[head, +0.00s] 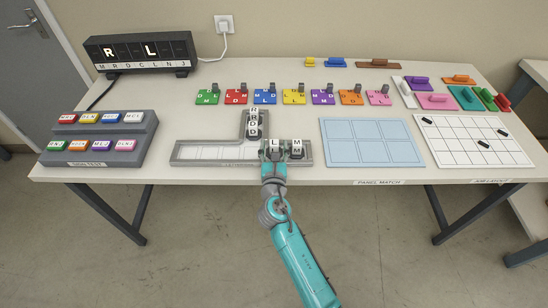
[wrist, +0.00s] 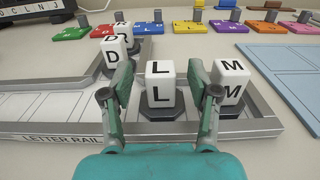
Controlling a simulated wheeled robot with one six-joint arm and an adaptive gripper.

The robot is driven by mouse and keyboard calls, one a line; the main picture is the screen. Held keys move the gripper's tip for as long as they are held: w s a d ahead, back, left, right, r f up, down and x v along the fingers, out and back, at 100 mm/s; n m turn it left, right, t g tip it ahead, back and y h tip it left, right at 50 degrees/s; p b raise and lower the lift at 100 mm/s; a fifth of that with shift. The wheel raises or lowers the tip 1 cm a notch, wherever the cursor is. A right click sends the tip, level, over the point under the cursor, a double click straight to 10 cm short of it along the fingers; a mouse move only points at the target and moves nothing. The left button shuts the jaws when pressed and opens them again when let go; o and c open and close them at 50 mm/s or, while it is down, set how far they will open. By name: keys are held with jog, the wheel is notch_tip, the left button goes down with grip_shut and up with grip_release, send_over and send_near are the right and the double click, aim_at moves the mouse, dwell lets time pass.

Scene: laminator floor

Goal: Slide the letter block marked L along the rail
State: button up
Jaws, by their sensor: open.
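The letter block marked L (wrist: 160,84) is a white cube on a dark hexagonal base. It stands upright on the grey letter rail (wrist: 62,137), near the rail's right part in the head view. My gripper (wrist: 160,88) is open, with one finger on each side of the L block; I cannot tell whether either finger touches it. In the head view my gripper (head: 274,160) reaches the rail from the front and partly hides the block. The block marked M (wrist: 231,80) stands just to the right, close to the right finger. The block marked D (wrist: 114,54) stands to the left and farther back.
Several blocks stand in the rail's upright branch (head: 252,125). The rail's left part (head: 205,152) is empty.

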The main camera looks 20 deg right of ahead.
jog(key=shift+x, duration=0.8)
